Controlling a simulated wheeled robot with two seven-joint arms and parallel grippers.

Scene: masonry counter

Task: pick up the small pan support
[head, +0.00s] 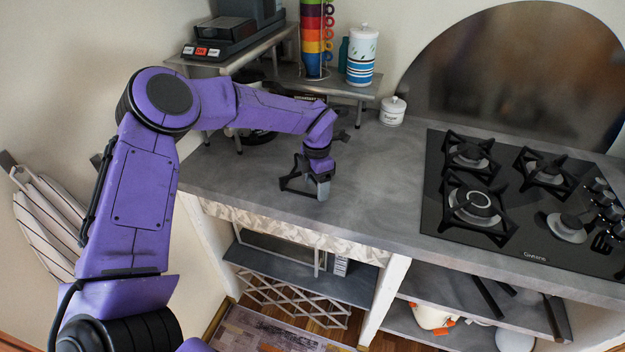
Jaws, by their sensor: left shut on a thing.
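My left gripper (321,184) is over the grey counter, left of the hob, pointing down. It is shut on a small black frame, which looks like the small pan support (291,181). The frame sticks out to the left of the fingers, and the fingers hide part of it. It is low over the counter; I cannot tell whether it touches. On the black hob (527,251), the front right burner (567,226) is bare, while the other burners carry black pan supports. My right gripper is not in view.
The counter (375,195) between gripper and hob is clear.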

